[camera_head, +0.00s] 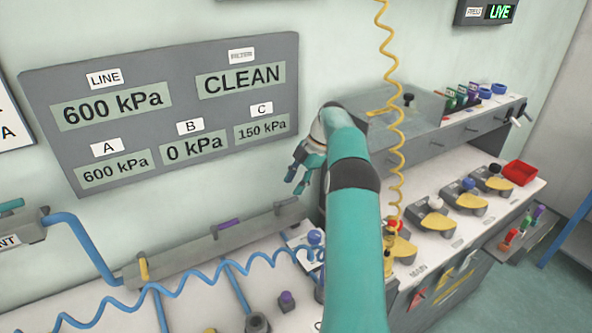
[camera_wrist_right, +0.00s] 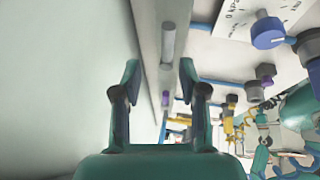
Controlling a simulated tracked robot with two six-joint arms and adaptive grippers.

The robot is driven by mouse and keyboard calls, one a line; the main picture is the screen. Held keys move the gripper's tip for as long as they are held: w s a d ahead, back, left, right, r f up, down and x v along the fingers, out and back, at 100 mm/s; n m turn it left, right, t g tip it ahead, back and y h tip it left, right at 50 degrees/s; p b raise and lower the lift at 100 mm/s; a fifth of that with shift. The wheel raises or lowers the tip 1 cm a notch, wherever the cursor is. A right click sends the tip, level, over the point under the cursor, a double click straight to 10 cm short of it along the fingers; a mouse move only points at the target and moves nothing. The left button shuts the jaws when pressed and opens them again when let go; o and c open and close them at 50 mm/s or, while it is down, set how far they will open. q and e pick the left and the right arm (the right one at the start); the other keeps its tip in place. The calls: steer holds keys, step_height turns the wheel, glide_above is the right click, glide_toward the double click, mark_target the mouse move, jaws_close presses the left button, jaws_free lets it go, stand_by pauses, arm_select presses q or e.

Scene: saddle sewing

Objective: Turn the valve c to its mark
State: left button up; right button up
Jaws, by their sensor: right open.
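A grey manifold rail (camera_head: 190,255) runs along the wall with a yellow handle (camera_head: 143,268), a purple handle (camera_head: 228,223) and a grey handle (camera_head: 286,203) at its right end. I take the grey one for valve c, but its label is not readable. My right gripper (camera_head: 297,178) is open and empty, above the grey handle. In the right wrist view the open right gripper (camera_wrist_right: 160,78) faces the grey handle (camera_wrist_right: 168,42), apart from it. The wall panel's C display (camera_head: 262,129) reads 150 kPa. Teal parts at that view's lower right may be my left arm.
A coiled blue hose (camera_head: 190,283) crosses the bench in front of the rail. A blue regulator knob (camera_head: 316,238) stands right of it. A coiled yellow hose (camera_head: 397,130) hangs beside my right arm.

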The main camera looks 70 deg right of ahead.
mark_target(295, 197)
steer(key=shift+r, duration=2.7)
